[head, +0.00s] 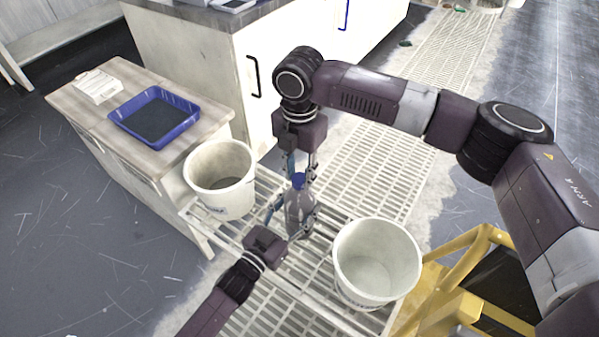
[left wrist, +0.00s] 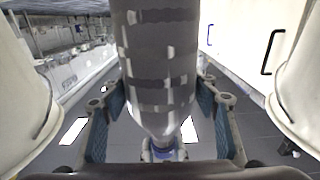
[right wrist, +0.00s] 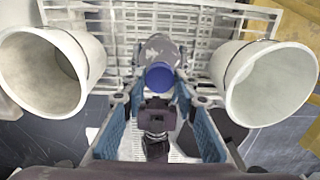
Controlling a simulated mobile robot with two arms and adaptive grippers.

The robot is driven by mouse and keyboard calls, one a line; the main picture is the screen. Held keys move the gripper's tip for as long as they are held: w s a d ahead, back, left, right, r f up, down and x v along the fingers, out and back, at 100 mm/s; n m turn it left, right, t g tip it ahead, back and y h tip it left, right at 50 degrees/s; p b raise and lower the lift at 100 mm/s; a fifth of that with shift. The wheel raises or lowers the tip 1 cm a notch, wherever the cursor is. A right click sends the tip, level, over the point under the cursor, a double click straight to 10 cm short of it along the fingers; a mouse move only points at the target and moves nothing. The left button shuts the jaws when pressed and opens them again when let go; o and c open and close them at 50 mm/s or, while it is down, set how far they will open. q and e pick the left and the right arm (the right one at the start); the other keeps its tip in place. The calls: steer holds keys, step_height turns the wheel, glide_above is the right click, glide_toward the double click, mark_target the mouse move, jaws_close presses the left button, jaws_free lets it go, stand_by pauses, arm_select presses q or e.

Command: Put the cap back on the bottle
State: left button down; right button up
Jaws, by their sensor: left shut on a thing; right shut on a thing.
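A clear grey bottle (head: 299,213) stands upright above the grating in the head view. My left gripper (head: 290,215) is shut around its body, and the bottle fills the middle of the left wrist view (left wrist: 160,70) between the fingers. A blue cap (head: 298,180) is at the bottle's top. My right gripper (head: 301,176) comes from above and is shut on the cap. In the right wrist view the cap (right wrist: 160,76) sits between the fingertips, in line with the bottle (right wrist: 160,48). I cannot tell whether the cap is fully seated on the neck.
White buckets stand on both sides of the bottle, one at left (head: 220,180) and one at right (head: 376,262). A wooden-topped cabinet (head: 90,118) with a blue tray (head: 155,116) is at the left. A yellow frame (head: 455,270) is at the lower right.

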jaws_close()
steer(key=shift+m, duration=1.1)
steer(key=m, duration=0.5)
steer(key=shift+f, duration=0.1)
steer(key=m, duration=1.5)
steer(key=shift+a, duration=0.1)
steer(key=m, duration=0.5)
steer(key=shift+m, duration=0.4)
steer(key=o, duration=1.2)
jaws_free()
